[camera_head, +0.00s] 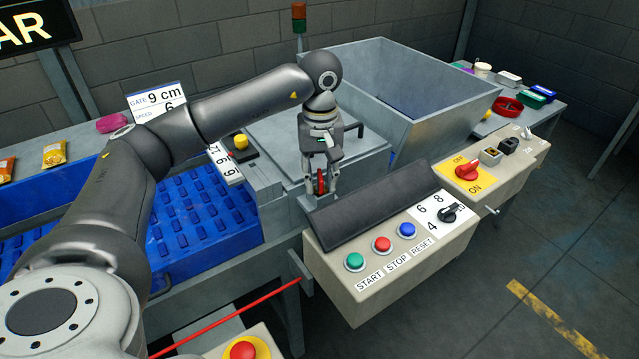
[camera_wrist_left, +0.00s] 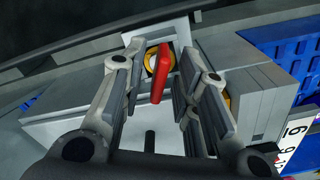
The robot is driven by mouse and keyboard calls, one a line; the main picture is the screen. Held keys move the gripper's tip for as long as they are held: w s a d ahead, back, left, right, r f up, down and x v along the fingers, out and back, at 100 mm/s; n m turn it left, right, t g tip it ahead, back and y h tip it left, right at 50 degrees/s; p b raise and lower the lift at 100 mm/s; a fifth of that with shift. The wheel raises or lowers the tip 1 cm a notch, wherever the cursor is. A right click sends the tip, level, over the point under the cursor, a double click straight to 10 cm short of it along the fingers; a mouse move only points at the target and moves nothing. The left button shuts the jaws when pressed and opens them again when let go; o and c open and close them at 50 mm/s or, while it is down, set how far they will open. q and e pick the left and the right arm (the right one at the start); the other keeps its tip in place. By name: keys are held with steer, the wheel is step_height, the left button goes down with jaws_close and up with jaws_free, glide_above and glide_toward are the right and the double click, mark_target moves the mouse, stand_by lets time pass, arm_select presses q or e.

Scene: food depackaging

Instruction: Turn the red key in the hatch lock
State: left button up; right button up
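The red key (camera_head: 320,182) stands at the hatch lock near the front corner of the grey hatch (camera_head: 365,150). In the left wrist view the red key (camera_wrist_left: 162,72) is an upright, slightly tilted bar in front of a yellow ring (camera_wrist_left: 149,62). My left gripper (camera_head: 322,188) reaches down over the key, with a finger on each side. In the left wrist view the fingers of my left gripper (camera_wrist_left: 163,60) are apart, with gaps to the key, the right finger nearer. The lock's base is partly hidden by the fingers. My right gripper is not in view.
A control box (camera_head: 400,272) with coloured buttons and a dark sloped cover (camera_head: 375,208) stands close right of the gripper. A large grey hopper (camera_head: 450,110) is behind. A yellow button (camera_head: 241,141) sits beside the hatch.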

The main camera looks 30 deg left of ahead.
arm_select(q)
steer(key=shift+r+p, duration=2.4)
steer(key=shift+r, duration=1.15)
steer(key=shift+f, duration=0.1)
